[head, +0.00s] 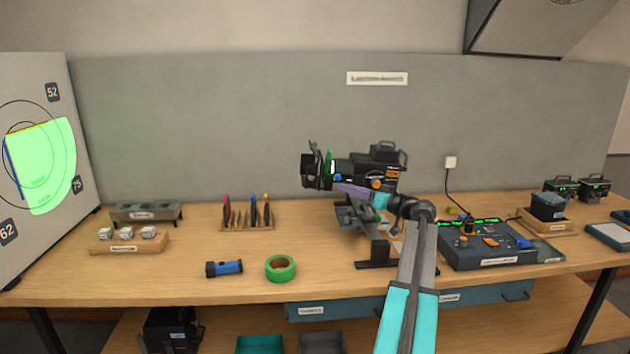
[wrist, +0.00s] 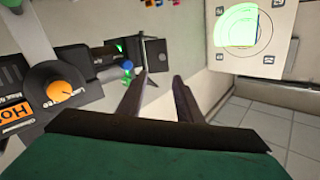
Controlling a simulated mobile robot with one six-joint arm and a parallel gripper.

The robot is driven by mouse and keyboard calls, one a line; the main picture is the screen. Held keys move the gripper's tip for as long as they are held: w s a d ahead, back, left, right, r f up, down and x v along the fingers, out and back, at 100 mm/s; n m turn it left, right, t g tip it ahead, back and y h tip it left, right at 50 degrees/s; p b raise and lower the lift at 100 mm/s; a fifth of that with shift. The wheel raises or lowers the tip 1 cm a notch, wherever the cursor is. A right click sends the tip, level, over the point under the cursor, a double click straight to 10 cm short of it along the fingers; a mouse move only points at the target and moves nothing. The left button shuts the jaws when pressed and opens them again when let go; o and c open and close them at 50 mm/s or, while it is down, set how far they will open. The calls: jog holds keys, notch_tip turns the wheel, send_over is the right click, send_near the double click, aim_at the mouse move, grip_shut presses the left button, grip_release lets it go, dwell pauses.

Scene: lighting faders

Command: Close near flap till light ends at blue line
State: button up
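The lamp (head: 375,170) stands on the bench, with dark flaps (head: 314,166) at its left-facing front. A dark flap also shows in the wrist view (wrist: 154,52). On the board (head: 60,85) at the left, a green light patch (head: 48,165) falls. A blue line (head: 12,168) runs along the patch's left side; in the wrist view the blue line (wrist: 258,25) lies at the patch's right side. The exact gap between them is too small to tell. My gripper (wrist: 159,76) is open and empty, its tips apart just short of the flap. Contact cannot be told.
A control desk (head: 487,243) with faders is right of my arm. Green tape (head: 280,268), a blue torch (head: 224,268) and a tool rack (head: 247,226) lie on the bench (head: 330,282) to the left. The bench's front middle is mostly clear.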

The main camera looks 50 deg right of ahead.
jog(key=shift+w+a, duration=0.1)
jog(key=w+a+p, duration=0.1)
jog(key=w+p, duration=0.4)
jog(key=w, duration=0.9)
jog(key=shift+w, duration=0.1)
jog(key=shift+f, duration=0.1)
grip_shut()
